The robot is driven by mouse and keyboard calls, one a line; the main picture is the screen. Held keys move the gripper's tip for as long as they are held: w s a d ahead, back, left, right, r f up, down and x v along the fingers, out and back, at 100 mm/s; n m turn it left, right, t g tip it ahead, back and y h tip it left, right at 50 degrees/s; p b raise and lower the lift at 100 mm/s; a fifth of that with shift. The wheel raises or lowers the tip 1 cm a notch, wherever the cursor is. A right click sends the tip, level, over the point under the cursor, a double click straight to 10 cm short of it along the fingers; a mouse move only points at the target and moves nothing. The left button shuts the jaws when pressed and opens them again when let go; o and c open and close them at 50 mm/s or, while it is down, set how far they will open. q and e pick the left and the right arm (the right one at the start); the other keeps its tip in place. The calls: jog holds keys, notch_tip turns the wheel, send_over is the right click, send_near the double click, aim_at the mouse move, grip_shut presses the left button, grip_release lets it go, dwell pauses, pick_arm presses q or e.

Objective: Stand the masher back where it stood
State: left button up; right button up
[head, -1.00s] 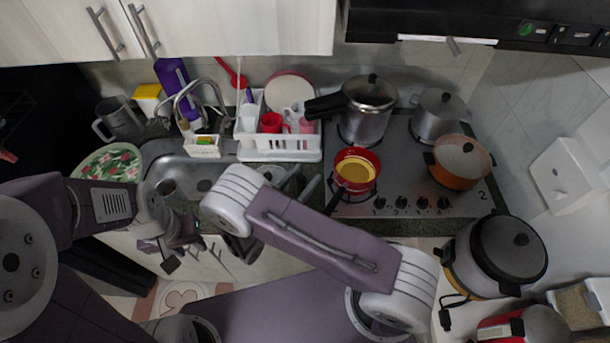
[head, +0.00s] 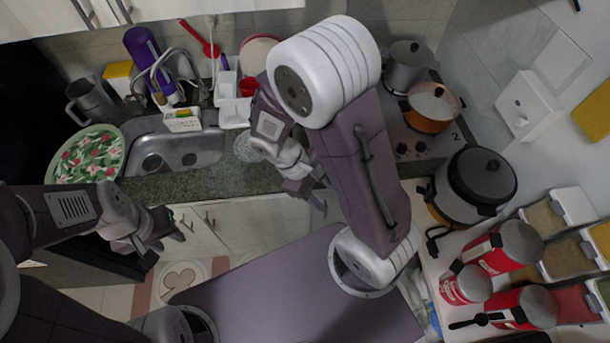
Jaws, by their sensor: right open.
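I cannot make out the masher in the head view. My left gripper (head: 168,232) is at the left, in front of the lower cabinets, with nothing visible in it; its jaw state is unclear. My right gripper (head: 310,198) is open and empty, pointing down in front of the counter's front edge, right of the sink (head: 190,150). My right arm hides much of the stove and part of the dish rack.
A rice cooker (head: 472,186), red canisters (head: 505,246) and spice dispensers (head: 548,258) stand on the right counter. An orange pot (head: 432,108) and a steel pot (head: 408,66) are on the stove. A floral plate (head: 85,157) is left of the sink.

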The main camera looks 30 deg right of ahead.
notch_tip(320, 180, up, 3)
jog(key=w+a+m+t+y, duration=0.2)
jog(key=m+t+y, duration=0.25)
jog(key=m, duration=0.25)
notch_tip(320, 180, down, 8)
jog(key=b, duration=0.8)
jog(key=shift+w+m, duration=0.4)
jog(key=shift+w, duration=0.05)
jog(key=shift+y, duration=0.25)
